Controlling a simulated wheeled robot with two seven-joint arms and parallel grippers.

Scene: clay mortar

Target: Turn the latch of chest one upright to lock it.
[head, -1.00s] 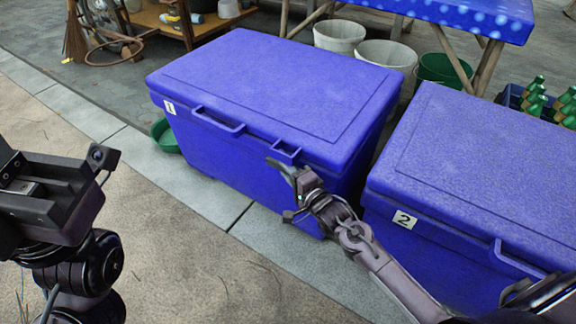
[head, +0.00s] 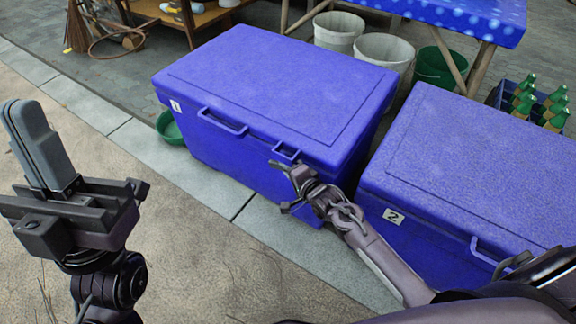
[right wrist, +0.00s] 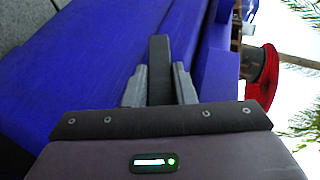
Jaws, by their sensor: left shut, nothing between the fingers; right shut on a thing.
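Chest one (head: 270,85) is a blue lidded box with a "1" label, its lid shut, left of centre in the head view. A blue loop handle (head: 222,122) is on its front. My right gripper (head: 283,166) is at the chest's front, right of the handle and just below a small blue bracket (head: 287,151). In the right wrist view, a dark bar, the latch (right wrist: 159,62), stands between the two grey fingers, which are shut on it. The head view does not show clearly how far it is turned. My left gripper (head: 22,108) is shut and empty, fingers up, at the far left.
Chest two (head: 475,160), also blue, stands close on the right, beside my right arm. A green bowl (head: 170,128) lies left of chest one. White buckets (head: 338,32) and a blue-topped table (head: 450,15) are behind. The pavement in front is clear.

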